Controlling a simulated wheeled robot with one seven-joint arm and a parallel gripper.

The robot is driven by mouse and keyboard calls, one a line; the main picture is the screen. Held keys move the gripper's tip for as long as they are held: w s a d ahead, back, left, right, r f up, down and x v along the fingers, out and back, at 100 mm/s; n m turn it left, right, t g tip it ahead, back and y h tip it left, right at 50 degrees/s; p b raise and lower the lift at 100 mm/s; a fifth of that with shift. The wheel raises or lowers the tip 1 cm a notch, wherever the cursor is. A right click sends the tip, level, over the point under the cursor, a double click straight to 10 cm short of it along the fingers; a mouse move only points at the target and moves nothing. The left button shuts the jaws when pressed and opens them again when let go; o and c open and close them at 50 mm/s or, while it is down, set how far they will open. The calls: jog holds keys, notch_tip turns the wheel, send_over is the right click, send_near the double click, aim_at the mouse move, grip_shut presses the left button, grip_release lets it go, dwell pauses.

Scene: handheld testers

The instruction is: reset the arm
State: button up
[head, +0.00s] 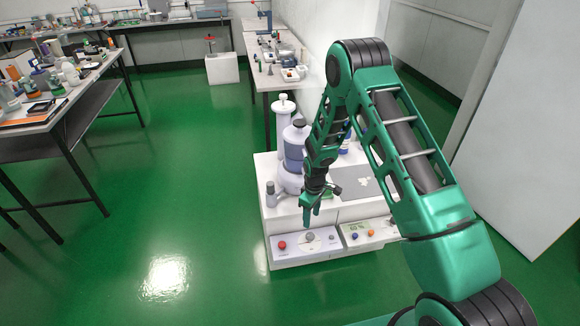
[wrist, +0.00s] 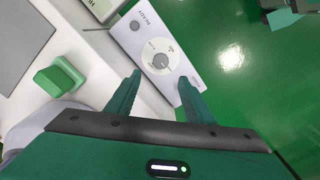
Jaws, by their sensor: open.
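My gripper (head: 313,215) is at the end of my green arm, pointing down at the front of a white bench (head: 330,262) in the head view. In the wrist view my gripper (wrist: 157,95) shows two separate green fingers with nothing held between them. Beyond the fingertips is a white control panel with a grey round knob (wrist: 160,61). The same panel shows in the head view with a red button (head: 282,245) and a grey knob (head: 309,237). I cannot tell how far the fingertips are from the panel.
A second panel (head: 370,233) with blue and orange knobs sits to the right. A large white bottle-shaped device (head: 294,150) stands on the bench behind my gripper. A green block (wrist: 60,77) is near the left finger. A cluttered table (head: 50,115) stands left; green floor (head: 190,200) between is clear.

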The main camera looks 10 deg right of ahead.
jog(key=s+d+r+m, duration=0.2)
jog(key=s+d+r, duration=0.25)
jog(key=r, duration=0.55)
jog(key=s+d+r+m+h, duration=0.1)
jog(key=s+d+r+m, duration=0.25)
jog(key=d+r, duration=0.45)
jog(key=s+d+r+m, duration=0.25)
jog(key=s+r, duration=0.25)
jog(key=r, duration=0.7)
jog(key=s+r+m, duration=0.2)
jog(key=s+r, duration=0.2)
jog(key=s, duration=0.5)
jog(key=s+d+r+m, duration=0.1)
jog(key=s+r+m, duration=0.1)
jog(key=s, duration=0.7)
jog(key=s+d+r+m+y, duration=0.1)
jog(key=s+r+m, duration=0.2)
jog(key=s, duration=0.6)
notch_tip(320, 180, up, 3)
jog(key=shift+d+f, duration=0.15)
jog(key=shift+d, duration=0.1)
